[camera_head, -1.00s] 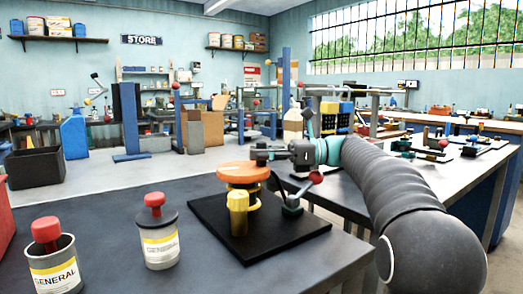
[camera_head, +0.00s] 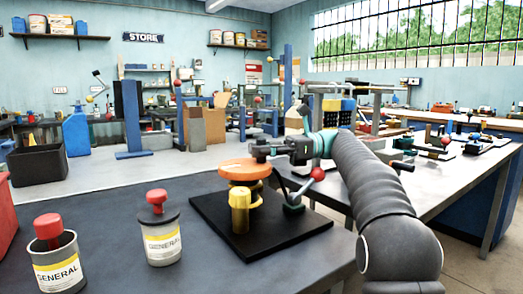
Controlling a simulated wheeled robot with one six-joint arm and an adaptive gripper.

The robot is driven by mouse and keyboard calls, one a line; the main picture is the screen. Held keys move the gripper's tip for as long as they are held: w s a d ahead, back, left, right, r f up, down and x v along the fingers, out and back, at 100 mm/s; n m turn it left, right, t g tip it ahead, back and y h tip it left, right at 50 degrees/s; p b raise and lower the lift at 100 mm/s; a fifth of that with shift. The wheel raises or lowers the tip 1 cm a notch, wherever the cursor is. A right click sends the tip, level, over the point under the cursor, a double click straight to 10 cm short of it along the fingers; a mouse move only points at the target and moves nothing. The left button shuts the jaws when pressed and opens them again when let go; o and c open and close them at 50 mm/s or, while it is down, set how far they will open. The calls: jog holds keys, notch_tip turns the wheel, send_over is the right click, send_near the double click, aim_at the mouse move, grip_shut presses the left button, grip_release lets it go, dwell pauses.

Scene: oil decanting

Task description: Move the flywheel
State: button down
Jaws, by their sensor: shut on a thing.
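The flywheel looks to be the orange disc (camera_head: 245,169), lying flat on top of a small stand with a yellow cylinder (camera_head: 239,210) at its front. The stand is on a black base plate (camera_head: 283,233) on the dark table. My gripper (camera_head: 262,152) reaches in from the right, at the disc's right rear edge. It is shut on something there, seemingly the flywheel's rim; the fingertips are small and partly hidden. A red-knobbed lever (camera_head: 317,174) stands right of the disc on the same plate.
Two cans labelled GENERAL, one open (camera_head: 57,266) and one lidded (camera_head: 161,239), each with a red knob, stand at the left of the table. The table between them and the plate is clear. A second bench (camera_head: 458,172) is on the right.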

jog(key=c, duration=1)
grip_release()
jog(key=shift+a, duration=0.15)
jog(key=shift+o, duration=0.2)
jog(key=shift+s+d+m+t, duration=0.2)
jog(key=shift+m+t, duration=0.1)
jog(key=shift+t, duration=0.1)
